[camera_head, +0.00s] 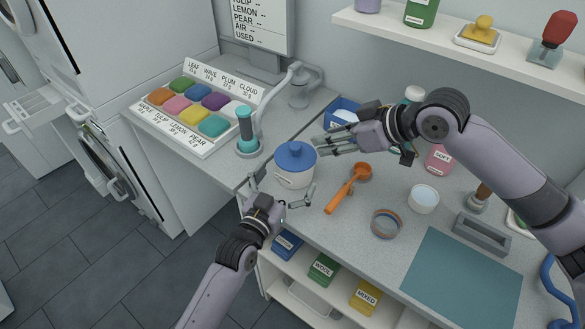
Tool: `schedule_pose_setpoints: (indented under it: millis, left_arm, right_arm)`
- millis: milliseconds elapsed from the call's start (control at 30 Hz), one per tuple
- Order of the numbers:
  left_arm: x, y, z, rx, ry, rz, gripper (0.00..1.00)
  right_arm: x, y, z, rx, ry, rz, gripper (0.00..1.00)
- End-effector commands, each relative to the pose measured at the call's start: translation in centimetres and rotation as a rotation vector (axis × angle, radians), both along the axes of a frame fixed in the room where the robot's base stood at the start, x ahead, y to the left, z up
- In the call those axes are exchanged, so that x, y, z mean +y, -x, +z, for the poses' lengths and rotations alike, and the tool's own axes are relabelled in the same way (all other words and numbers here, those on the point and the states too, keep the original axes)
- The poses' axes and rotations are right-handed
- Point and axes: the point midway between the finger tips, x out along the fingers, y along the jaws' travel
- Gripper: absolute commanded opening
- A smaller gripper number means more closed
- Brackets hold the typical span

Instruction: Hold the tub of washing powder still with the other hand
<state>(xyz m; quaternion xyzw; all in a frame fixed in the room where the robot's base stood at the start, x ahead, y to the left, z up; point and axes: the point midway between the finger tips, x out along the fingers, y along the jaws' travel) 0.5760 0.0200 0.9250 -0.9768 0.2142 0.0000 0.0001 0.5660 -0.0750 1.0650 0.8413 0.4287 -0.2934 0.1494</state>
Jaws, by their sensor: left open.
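The tub of washing powder (291,179) seems to be the white round tub with a blue knobbed lid (295,156), upright near the counter's front edge. My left gripper (282,185) is open in front of the tub, with one finger to the tub's left and one at its lower right. I cannot tell whether either finger touches it. My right gripper (318,146) comes from the right, its fingers pointing left just beside the lid. Whether it is open or shut, or touches the lid, is unclear.
An orange scoop (347,190) lies right of the tub, near a tape-like ring (387,223) and a white bowl (423,199). A teal-handled tool (246,133) stands to the left beside a tray of coloured blocks (214,147). A teal mat (462,279) lies bare at right.

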Motion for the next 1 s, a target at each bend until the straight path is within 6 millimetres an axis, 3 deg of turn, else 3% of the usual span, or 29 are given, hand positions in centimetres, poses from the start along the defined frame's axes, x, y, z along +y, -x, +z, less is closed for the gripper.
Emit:
schedule_pose_setpoints:
  millis: [200, 600, 1000]
  left_arm:
    - [-1.2, -2.5, 0.0, 0.0, 0.001, 0.0, 1.0]
    - [-1.4, -3.1, 0.0, 0.0, 0.0, 0.0, 1.0]
    - [-1.4, -3.1, 0.0, 0.0, 0.0, 0.0, 0.74]
  right_arm:
    - [0.0, 0.0, 0.0, 0.0, 0.0, 0.0, 0.33]
    - [0.0, 0.0, 0.0, 0.0, 0.0, 0.0, 0.33]
    - [0.0, 0.0, 0.0, 0.0, 0.0, 0.0, 0.33]
